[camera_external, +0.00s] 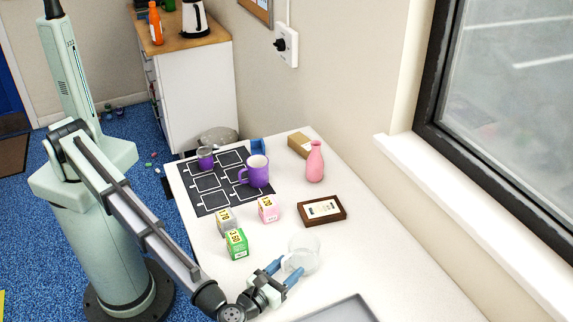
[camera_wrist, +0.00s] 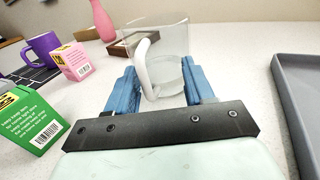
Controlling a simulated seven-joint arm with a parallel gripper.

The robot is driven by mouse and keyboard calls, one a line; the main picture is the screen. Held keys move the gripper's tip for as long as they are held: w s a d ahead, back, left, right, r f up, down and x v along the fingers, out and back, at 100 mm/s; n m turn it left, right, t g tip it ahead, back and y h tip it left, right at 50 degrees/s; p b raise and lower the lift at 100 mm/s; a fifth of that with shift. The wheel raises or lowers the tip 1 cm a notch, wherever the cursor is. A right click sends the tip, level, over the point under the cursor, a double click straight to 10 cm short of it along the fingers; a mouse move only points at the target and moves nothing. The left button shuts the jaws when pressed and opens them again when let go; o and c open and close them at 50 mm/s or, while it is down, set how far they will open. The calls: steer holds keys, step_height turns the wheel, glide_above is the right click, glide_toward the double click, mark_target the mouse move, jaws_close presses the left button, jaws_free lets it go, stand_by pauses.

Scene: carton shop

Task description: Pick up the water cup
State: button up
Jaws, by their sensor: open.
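A clear cup (camera_external: 303,255) stands upright on the white table in the external view. In the wrist view the clear cup (camera_wrist: 172,65) shows a whitish handle-like curved part facing me, and its lower part sits between my fingers. My gripper (camera_external: 283,275) is open, low at the table, with its blue fingers at the cup's near side. In the wrist view my gripper (camera_wrist: 160,85) has one finger on each side of the cup. I cannot tell whether either finger touches it.
A grey tray (camera_external: 340,309) lies close on the near side. A green carton (camera_external: 236,244), a pink carton (camera_external: 268,209), a framed picture (camera_external: 321,209), a pink vase (camera_external: 315,162) and a purple mug (camera_external: 257,171) stand farther back. A black mat (camera_external: 210,203) lies under the mug.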

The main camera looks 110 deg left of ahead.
steer(key=shift+c, duration=0.3)
jaws_close()
stand_by(0.3)
